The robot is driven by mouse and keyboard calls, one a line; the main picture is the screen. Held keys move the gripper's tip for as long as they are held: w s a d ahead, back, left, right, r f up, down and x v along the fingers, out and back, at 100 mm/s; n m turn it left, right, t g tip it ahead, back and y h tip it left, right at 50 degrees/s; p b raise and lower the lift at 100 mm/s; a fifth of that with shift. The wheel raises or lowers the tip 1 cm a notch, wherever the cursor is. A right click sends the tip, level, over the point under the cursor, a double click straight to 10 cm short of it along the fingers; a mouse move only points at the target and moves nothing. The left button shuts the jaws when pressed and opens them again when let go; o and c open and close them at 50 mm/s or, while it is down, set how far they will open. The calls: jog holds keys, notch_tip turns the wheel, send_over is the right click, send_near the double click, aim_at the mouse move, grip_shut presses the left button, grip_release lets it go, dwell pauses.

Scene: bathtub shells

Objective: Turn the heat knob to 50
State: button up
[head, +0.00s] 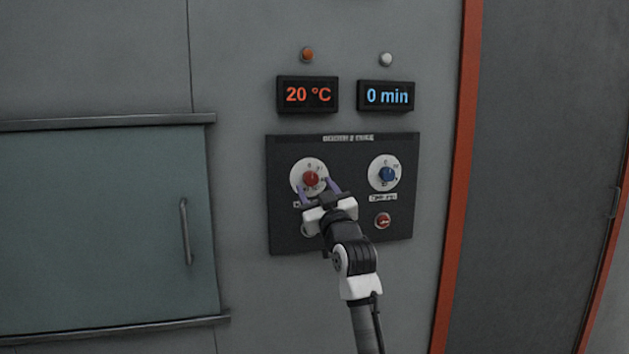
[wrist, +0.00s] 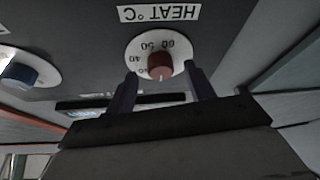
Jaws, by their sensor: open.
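The heat knob (head: 311,179) is a red knob on a white dial at the left of a dark control panel (head: 345,238). It also shows in the wrist view (wrist: 160,66), upside down, with the numbers 40, 50 and 60 legible on its dial and a HEAT °C label beside it. My gripper (head: 318,192) is open, with one purple finger on each side of the knob. In the wrist view the fingertips (wrist: 160,72) straddle the knob with a gap on each side. The temperature display (head: 308,95) reads 20 °C.
A blue knob (head: 387,174) on its own dial is to the right, with a red button (head: 382,221) below it. A time display (head: 387,96) reads 0 min. A door with a handle (head: 186,231) is at the left, and an orange strip (head: 459,180) runs right of the panel.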

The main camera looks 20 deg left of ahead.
jog(key=shift+x, duration=0.85)
jog(key=shift+c, duration=0.2)
jog(key=c, duration=0.9)
jog(key=shift+c, duration=0.2)
